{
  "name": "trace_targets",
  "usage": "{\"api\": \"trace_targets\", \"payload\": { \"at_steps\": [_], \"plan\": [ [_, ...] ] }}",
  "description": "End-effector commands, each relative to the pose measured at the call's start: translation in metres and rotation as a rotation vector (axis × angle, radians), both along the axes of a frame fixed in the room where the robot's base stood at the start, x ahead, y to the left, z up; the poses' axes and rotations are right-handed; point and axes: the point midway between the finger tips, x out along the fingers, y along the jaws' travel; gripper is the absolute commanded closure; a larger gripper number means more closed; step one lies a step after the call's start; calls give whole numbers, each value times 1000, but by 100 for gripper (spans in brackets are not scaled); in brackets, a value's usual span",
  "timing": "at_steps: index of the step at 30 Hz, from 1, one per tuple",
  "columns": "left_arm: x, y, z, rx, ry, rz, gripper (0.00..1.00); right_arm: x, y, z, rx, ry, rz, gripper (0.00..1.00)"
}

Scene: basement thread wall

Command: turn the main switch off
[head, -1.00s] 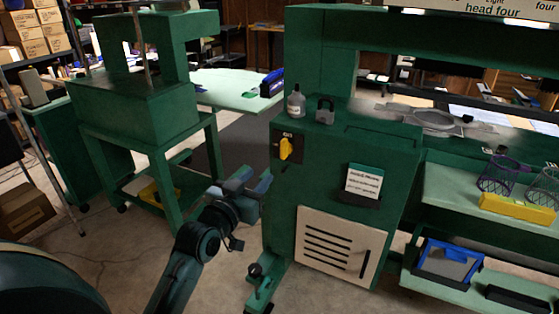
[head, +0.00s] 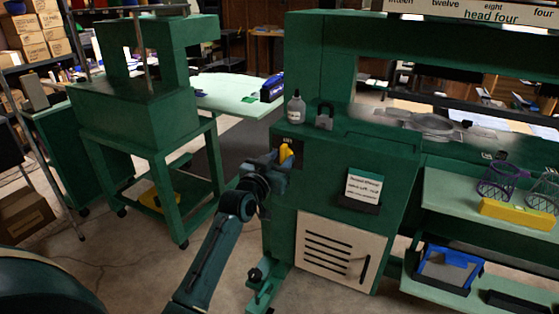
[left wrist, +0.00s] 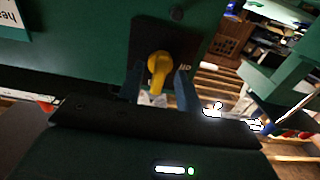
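The main switch is a yellow knob (head: 286,153) on a dark plate, high on the left of the green machine's front. In the left wrist view the knob (left wrist: 159,66) stands out from its dark plate (left wrist: 182,38), with a pale label beside it. My left gripper (head: 277,167) is at the switch and partly covers the plate in the head view. In the left wrist view its two fingers (left wrist: 158,92) are apart, one on each side of the knob. I cannot tell whether either finger touches it. My right gripper is not in view.
A bottle (head: 296,108) and a grey padlock (head: 325,117) stand on the machine's ledge above the switch. A card holder (head: 363,188) and a pale slotted panel (head: 340,250) are on the front. A green stand (head: 150,125) is to the left, with open floor between.

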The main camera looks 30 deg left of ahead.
Motion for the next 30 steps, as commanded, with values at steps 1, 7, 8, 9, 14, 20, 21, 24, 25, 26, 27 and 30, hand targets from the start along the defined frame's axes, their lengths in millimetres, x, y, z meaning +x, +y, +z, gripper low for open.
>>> {"api": "trace_targets", "payload": {
  "at_steps": [1,7,8,9,14,20,21,24,25,26,27,30],
  "plan": [
    [0,0,0,0,0,0,65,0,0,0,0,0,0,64],
    [0,0,0,-1,0,0,81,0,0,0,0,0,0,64],
    [0,0,0,-1,0,0,83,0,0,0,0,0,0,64],
    [0,0,0,-1,0,0,87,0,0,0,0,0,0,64],
    [0,0,0,-1,0,0,100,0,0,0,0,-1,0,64],
    [0,0,0,-2,0,0,100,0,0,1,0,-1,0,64],
    [0,0,0,-4,0,0,100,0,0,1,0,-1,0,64],
    [0,0,0,-18,0,0,100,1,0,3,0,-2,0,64],
    [0,0,1,-25,0,0,100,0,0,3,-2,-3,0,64],
    [0,0,1,-34,0,0,100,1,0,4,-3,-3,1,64],
    [0,0,1,-47,0,0,100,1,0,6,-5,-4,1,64],
    [0,0,2,-96,1,0,100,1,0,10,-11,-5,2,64]
  ]
}}
